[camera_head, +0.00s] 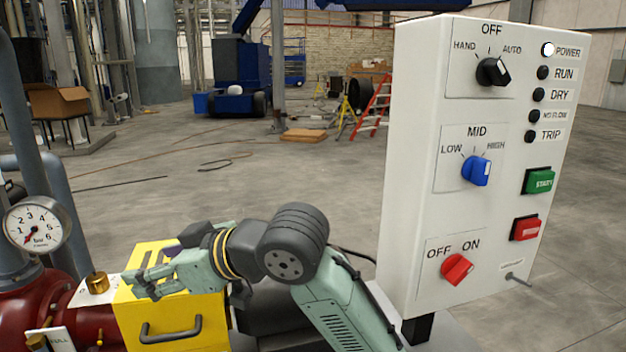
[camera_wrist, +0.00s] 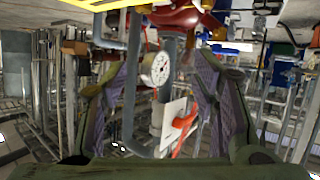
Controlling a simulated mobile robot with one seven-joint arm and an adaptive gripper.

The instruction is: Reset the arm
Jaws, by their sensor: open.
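My gripper (camera_head: 136,284) is open and empty in the head view. It points left, in front of the yellow box and near its top. My arm is bent, with its dark elbow joint at the lower middle. In the wrist view, the two fingers of my gripper (camera_wrist: 162,68) stand wide apart with nothing held between them. Behind the gap, the wrist view shows a round white gauge (camera_wrist: 155,70), a white tag (camera_wrist: 173,117) and a red handle (camera_wrist: 186,121).
A white control panel (camera_head: 410,130) stands at the right, its POWER lamp (camera_head: 548,49) lit. The yellow box (camera_head: 170,318) with a dark handle sits below my gripper. Dark red machinery (camera_head: 40,298) with a pressure gauge (camera_head: 34,226) is at the left. Open floor lies behind.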

